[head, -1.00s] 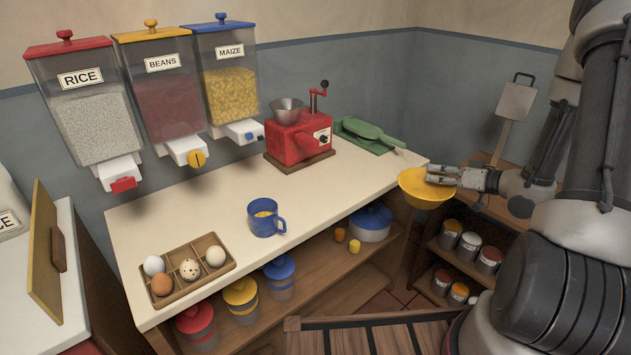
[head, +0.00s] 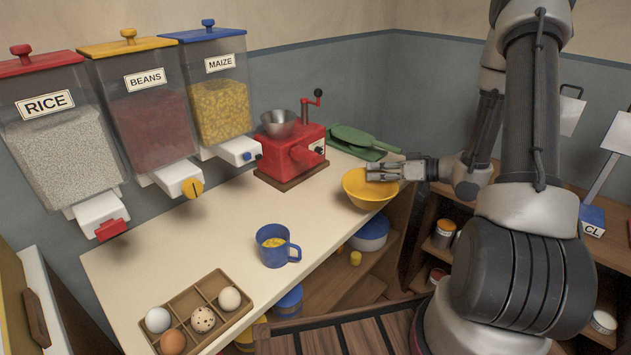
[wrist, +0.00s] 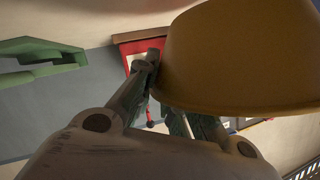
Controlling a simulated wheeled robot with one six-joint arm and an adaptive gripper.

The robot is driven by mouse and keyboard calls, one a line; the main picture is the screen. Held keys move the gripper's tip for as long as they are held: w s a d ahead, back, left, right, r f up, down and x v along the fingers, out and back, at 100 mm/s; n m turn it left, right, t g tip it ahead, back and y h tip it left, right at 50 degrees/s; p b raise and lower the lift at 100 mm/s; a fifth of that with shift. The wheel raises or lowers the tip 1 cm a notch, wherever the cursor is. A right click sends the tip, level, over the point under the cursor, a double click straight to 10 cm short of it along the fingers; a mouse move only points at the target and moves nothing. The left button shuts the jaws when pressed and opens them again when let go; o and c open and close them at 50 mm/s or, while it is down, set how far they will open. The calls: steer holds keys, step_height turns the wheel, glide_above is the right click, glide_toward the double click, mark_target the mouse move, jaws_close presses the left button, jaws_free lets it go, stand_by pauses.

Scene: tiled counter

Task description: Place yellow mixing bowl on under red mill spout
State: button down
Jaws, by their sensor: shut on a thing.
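The yellow mixing bowl (head: 371,189) is at the counter's right end in the head view. My gripper (head: 377,172) is shut on its right rim, coming in from the right. The bowl looks upright; I cannot tell whether its base touches the counter. In the wrist view the bowl (wrist: 245,55) fills the upper right, beside my gripper's fingers (wrist: 165,95). The red mill (head: 291,152) stands on a brown base behind and left of the bowl, with a grey metal hopper and a crank on top. Its red spout (head: 304,156) points toward the front right.
A green scoop (head: 362,137) lies right of the mill. A blue mug (head: 276,246) with yellow contents and an egg tray (head: 203,319) stand further forward. Dispensers of rice, beans and maize (head: 220,96) hang on the wall. The countertop (head: 320,215) between mug and bowl is clear.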

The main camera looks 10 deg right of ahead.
steer(key=w+a, duration=0.3)
steer(key=a, duration=0.1)
steer(key=w+a, duration=0.6)
steer(key=a, duration=0.1)
steer(key=shift+a, duration=0.35)
steer(key=f, duration=0.3)
steer(key=shift+w+a+f, duration=0.2)
steer(key=shift+a+f, duration=0.1)
steer(key=c, duration=1.5)
jaws_free()
